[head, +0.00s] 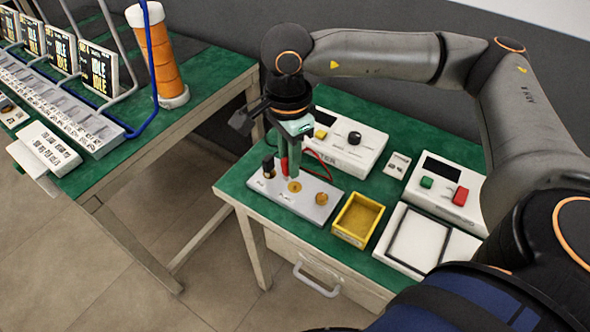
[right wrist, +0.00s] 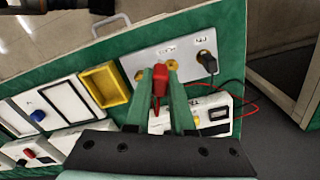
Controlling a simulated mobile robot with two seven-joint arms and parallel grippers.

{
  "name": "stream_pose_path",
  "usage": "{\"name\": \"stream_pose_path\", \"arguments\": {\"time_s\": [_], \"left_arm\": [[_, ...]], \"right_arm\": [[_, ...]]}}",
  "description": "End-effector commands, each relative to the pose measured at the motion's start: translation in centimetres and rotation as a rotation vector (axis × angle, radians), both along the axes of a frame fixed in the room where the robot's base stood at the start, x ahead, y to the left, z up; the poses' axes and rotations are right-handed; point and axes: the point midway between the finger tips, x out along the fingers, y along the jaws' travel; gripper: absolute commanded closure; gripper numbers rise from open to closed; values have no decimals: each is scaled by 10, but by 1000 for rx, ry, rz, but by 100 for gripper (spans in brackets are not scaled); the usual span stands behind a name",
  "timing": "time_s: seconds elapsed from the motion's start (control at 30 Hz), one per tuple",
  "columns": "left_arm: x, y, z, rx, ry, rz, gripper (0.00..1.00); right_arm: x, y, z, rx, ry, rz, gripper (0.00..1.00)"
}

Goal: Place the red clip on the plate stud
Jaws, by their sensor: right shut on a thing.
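The red clip (head: 284,166) is held in my right gripper (head: 290,172), which points down over the pale metal plate (head: 309,206). In the right wrist view the red clip (right wrist: 159,76) sits between the fingertips, in front of the plate (right wrist: 147,59). The plate bears round brass studs; the middle stud (head: 294,187) is just below the gripper, and the right stud (head: 321,198) is bare. A black clip (right wrist: 207,60) is on the stud at the plate's other end. I cannot tell whether the red clip touches a stud. My left gripper is out of view.
A yellow tray (head: 358,220) stands close right of the plate. A white meter box (head: 345,145) with red and black leads is behind. A box with green and red buttons (head: 444,190) and a framed white panel (head: 416,240) fill the right side.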

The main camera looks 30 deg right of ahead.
Motion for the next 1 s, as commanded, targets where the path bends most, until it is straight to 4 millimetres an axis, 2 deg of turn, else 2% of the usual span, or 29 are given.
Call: {"name": "stream_pose_path", "arguments": {"time_s": [0.03,0.1,0.2,0.47,0.67,1.0], "left_arm": [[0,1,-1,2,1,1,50],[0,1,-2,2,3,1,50],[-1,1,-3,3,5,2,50],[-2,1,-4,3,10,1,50],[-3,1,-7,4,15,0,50],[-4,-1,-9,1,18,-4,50]], "right_arm": [[4,-6,-12,-2,7,-2,100],[11,-13,-24,-1,6,-1,100],[17,-20,-35,-2,4,1,100],[25,-29,-50,-1,4,1,100],[26,-30,-79,-1,4,3,100],[27,-30,-84,-1,2,3,100]]}}
